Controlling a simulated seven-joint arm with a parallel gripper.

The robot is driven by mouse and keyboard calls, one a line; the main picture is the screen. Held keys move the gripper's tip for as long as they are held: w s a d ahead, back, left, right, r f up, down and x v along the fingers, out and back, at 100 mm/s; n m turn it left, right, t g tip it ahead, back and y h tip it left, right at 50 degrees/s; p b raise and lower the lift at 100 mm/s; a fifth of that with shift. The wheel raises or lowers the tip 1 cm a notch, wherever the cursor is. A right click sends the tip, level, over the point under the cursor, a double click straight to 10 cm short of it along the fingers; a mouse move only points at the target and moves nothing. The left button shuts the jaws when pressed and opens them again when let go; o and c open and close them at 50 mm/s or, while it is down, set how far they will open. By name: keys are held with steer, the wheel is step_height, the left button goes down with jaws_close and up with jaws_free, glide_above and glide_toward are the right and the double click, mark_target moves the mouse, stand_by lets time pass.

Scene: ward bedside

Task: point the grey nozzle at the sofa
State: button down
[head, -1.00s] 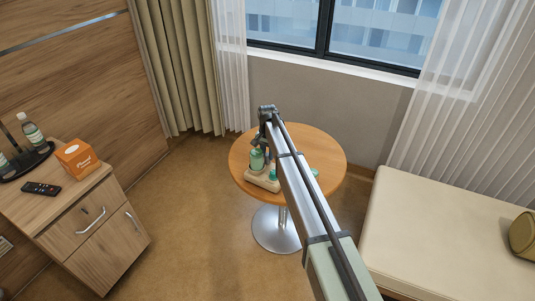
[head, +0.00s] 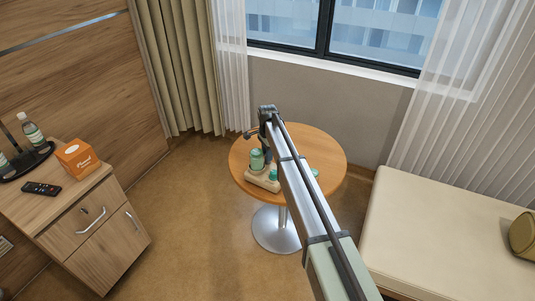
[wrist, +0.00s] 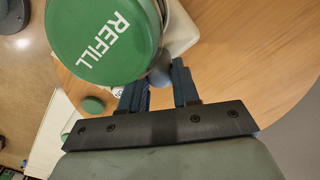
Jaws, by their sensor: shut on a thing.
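A container with a green lid marked REFILL (wrist: 103,40) fills the upper left of the wrist view. My gripper (wrist: 160,80) is beside it, its two blue fingers on either side of a small grey rounded part, which looks like the grey nozzle (wrist: 160,75). Most of the nozzle is hidden, and I cannot tell which way it points. In the head view the green container (head: 257,160) stands on a pale tray (head: 262,184) on the round table, partly behind my arm. The cream sofa (head: 445,240) is at the right.
The round wooden table (head: 325,150) has bare top to the right of my arm. Another green-topped item (head: 273,174) is on the tray. A bedside cabinet (head: 95,225) with an orange box (head: 77,158), a remote (head: 41,188) and bottles stands at the left. A cushion (head: 524,236) lies on the sofa.

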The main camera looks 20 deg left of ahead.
steer(key=shift+m, duration=0.9)
steer(key=c, duration=0.8)
jaws_free()
step_height(320, 180, up, 14)
steer(key=shift+f, duration=0.1)
